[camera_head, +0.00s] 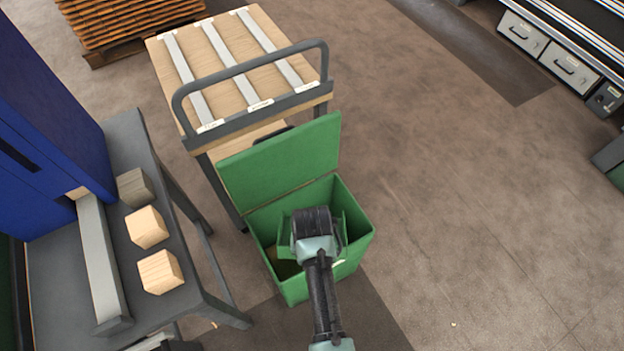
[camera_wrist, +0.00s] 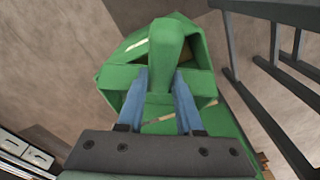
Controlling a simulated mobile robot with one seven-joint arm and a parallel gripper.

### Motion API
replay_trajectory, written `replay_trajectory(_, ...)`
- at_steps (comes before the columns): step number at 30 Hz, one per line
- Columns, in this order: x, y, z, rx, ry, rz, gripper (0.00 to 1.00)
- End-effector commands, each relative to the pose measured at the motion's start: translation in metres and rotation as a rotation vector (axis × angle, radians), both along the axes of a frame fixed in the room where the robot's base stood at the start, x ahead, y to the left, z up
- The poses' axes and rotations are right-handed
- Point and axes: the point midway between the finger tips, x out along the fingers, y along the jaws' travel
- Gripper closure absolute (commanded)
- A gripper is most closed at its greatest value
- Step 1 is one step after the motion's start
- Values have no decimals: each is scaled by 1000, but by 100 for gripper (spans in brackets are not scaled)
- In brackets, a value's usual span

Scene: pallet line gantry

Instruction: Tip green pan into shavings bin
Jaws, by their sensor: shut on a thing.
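The green shavings bin (camera_head: 345,269) stands on the floor, its green lid (camera_head: 285,162) raised at the back. My gripper (camera_wrist: 160,98) has two blue fingers shut on the upright grip of the green pan (camera_wrist: 172,45). In the head view the pan (camera_head: 285,238) shows on both sides of my wrist, within the bin's mouth. My wrist hides its middle, so I cannot tell its exact tilt. Pale slivers show against the green in the wrist view. Something brownish shows low inside the bin at the left; most of its inside is hidden.
A wood-topped cart (camera_head: 240,75) with a grey rail (camera_head: 250,66) stands right behind the bin. A grey table (camera_head: 60,270) at the left holds wooden blocks (camera_head: 147,228) and a grey bar (camera_head: 102,262). Grey drawers (camera_head: 570,70) stand far right. The floor right of the bin is clear.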

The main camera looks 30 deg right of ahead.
Motion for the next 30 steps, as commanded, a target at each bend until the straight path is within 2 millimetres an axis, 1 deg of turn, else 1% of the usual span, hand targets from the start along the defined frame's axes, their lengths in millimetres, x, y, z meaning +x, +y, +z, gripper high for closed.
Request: replay_trajectory(30,-24,13,-30,-122,-229,1,100)
